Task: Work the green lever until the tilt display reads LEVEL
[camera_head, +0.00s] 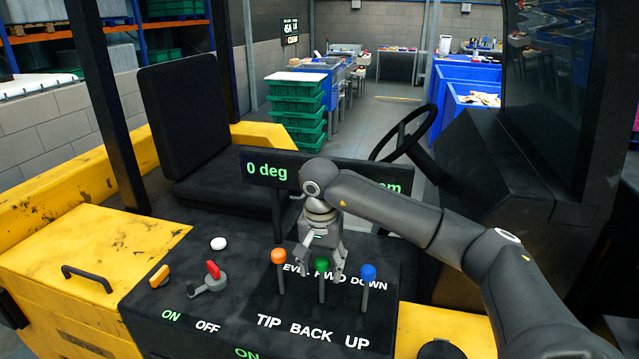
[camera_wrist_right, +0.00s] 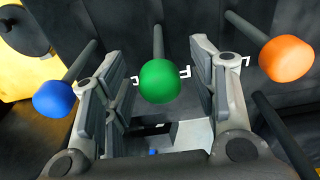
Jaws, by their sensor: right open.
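The green lever (camera_head: 322,266), a round knob on a thin stem, stands between the orange lever (camera_head: 279,257) and the blue lever (camera_head: 368,272) on the dark console. My right gripper (camera_head: 322,262) is over it from above, open. In the right wrist view the green knob (camera_wrist_right: 160,82) sits between the two spread fingers (camera_wrist_right: 158,65), with gaps on both sides. The display (camera_head: 265,169) reads "0 deg" in green at its left end. My left gripper is in neither view.
The wrist view shows the blue knob (camera_wrist_right: 55,98) close outside one finger and the orange knob (camera_wrist_right: 287,58) beyond the other. A red-handled switch (camera_head: 212,273), an orange knob (camera_head: 160,276) and a white button (camera_head: 218,244) are left. The seat (camera_head: 190,115) and steering wheel (camera_head: 405,135) are behind.

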